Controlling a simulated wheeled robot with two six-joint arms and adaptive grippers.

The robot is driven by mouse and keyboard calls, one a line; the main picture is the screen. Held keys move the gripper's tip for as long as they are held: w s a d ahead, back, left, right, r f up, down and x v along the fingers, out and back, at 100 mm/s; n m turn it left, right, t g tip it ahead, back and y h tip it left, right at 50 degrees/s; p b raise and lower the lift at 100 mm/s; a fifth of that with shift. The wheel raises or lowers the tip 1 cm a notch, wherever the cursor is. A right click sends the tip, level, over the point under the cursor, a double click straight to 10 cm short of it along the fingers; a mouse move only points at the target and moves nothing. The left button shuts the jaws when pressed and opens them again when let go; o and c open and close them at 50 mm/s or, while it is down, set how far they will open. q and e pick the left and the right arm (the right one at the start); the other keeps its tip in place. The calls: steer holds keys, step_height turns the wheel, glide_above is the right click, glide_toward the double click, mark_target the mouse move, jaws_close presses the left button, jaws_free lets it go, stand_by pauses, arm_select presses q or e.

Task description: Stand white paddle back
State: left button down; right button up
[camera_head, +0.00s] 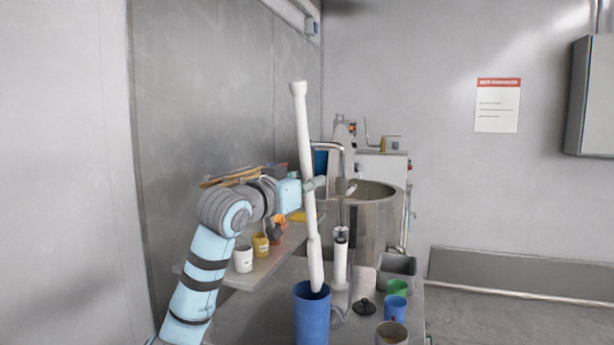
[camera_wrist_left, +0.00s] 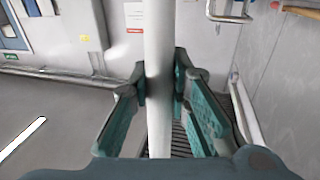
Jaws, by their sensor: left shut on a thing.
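The white paddle (camera_head: 305,150) is a long, nearly upright pole, tilted slightly with its top to the left. Its lower end is at the mouth of a blue bin (camera_head: 312,318); whether it touches the bottom is hidden. My left gripper (camera_head: 314,184) is shut on the paddle's shaft around mid-height. In the left wrist view, the green fingers (camera_wrist_left: 161,88) close on both sides of the white shaft (camera_wrist_left: 158,40). My right gripper is not in view.
A large steel vat (camera_head: 378,215) stands behind. On the counter right of the bin are a black lid (camera_head: 365,308), a green cup (camera_head: 397,288), a blue cup (camera_head: 395,308) and a tan mug (camera_head: 391,334). A white mug (camera_head: 243,259) and a yellow mug (camera_head: 261,246) stand on the left shelf.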

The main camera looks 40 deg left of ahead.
arm_select(q)
steer(key=shift+w+f, duration=0.25)
steer(key=shift+f, duration=0.3)
steer(key=c, duration=1.8)
jaws_free()
steer(key=o, duration=0.3)
steer(key=shift+w+a+f, duration=0.15)
steer(key=shift+w, duration=0.3)
steer(key=shift+o, duration=0.3)
steer(key=shift+w+a+f, duration=0.15)
steer(key=shift+w, duration=0.05)
steer(key=shift+s+r, duration=0.25)
steer(key=shift+s, duration=0.2)
steer(key=s, duration=0.6)
steer(key=shift+s+d+f, duration=0.15)
steer(key=shift+s+d, duration=0.2)
steer(key=shift+s, duration=0.05)
